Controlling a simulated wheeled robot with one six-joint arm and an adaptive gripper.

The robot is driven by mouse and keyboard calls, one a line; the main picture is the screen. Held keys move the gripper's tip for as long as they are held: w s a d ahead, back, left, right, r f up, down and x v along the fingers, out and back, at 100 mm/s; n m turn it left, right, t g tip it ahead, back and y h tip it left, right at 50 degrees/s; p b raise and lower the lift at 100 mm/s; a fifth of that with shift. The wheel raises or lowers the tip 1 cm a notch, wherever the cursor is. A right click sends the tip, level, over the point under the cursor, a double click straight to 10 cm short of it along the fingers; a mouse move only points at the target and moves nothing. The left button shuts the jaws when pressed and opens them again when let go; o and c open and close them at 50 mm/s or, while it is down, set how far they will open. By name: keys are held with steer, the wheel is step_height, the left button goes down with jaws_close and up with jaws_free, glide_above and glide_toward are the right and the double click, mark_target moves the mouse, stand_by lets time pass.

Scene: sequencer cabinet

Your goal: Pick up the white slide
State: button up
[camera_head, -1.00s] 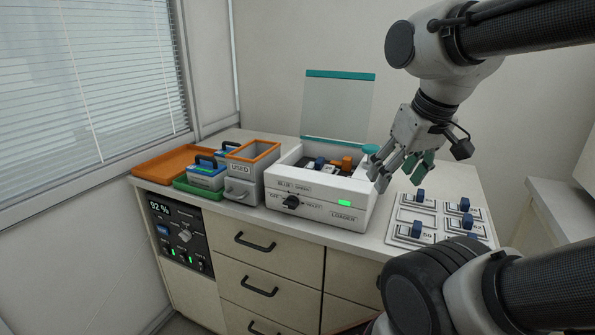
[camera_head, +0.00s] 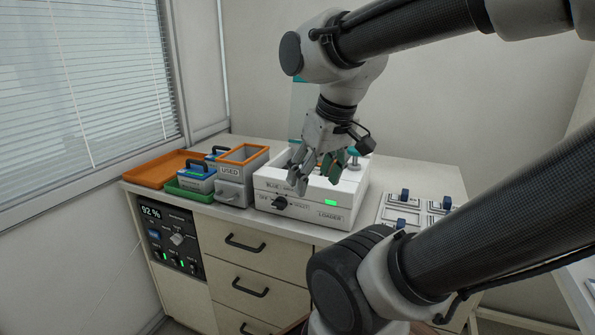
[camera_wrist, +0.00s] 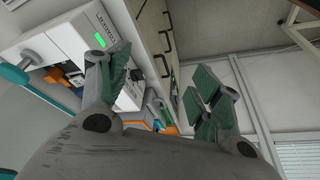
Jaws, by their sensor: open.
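My gripper (camera_head: 315,181) is open and empty, over the front of the white loader box (camera_head: 290,205). In the wrist view its two green-padded fingers spread apart, with nothing between them (camera_wrist: 160,72). The loader also shows in the wrist view (camera_wrist: 80,28), at the upper left, with an orange block (camera_wrist: 58,76) in its opening. I cannot make out a white slide for certain; the gripper hides most of the loader's inside in the head view.
The loader's clear lid (camera_head: 303,105) stands open behind my gripper. A USED bin (camera_head: 230,172), a blue-and-white caddy (camera_head: 196,180) and an orange tray (camera_head: 150,170) stand to the left. A white rack (camera_head: 382,218) with several blue-gripped pieces lies to the right.

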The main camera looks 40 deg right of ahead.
steer(key=w+d+f+g, duration=0.1)
steer(key=w+d+f, duration=0.1)
steer(key=w+d, duration=0.3)
steer(key=w+d+f+n+g, duration=0.1)
steer(key=w+d+f, duration=0.1)
steer(key=w+d, duration=0.3)
steer(key=w+d+f+g, duration=0.2)
steer(key=w+d, duration=0.3)
steer(key=w, duration=0.5)
steer(key=shift+w+d+f+h, duration=0.15)
steer(key=shift+w+d+h, duration=0.1)
steer(key=shift+h, duration=0.15)
steer(key=w+d, duration=0.1)
steer(key=w+d+n, duration=0.1)
steer(key=shift+w+f+n, duration=0.15)
steer(key=shift+w+n, duration=0.15)
steer(key=shift+w, duration=0.1)
steer(key=w+r+n, duration=0.1)
steer(key=w+d+r+n, duration=0.1)
steer(key=w+r+t, duration=0.1)
steer(key=shift+w+d+n+h, duration=0.35)
steer(key=shift+n+h, duration=0.05)
steer(key=shift+n, duration=0.4)
steer(key=shift+f, duration=0.3)
steer(key=f, duration=0.7)
steer(key=shift+d+f, duration=0.2)
steer(key=shift+f, duration=0.05)
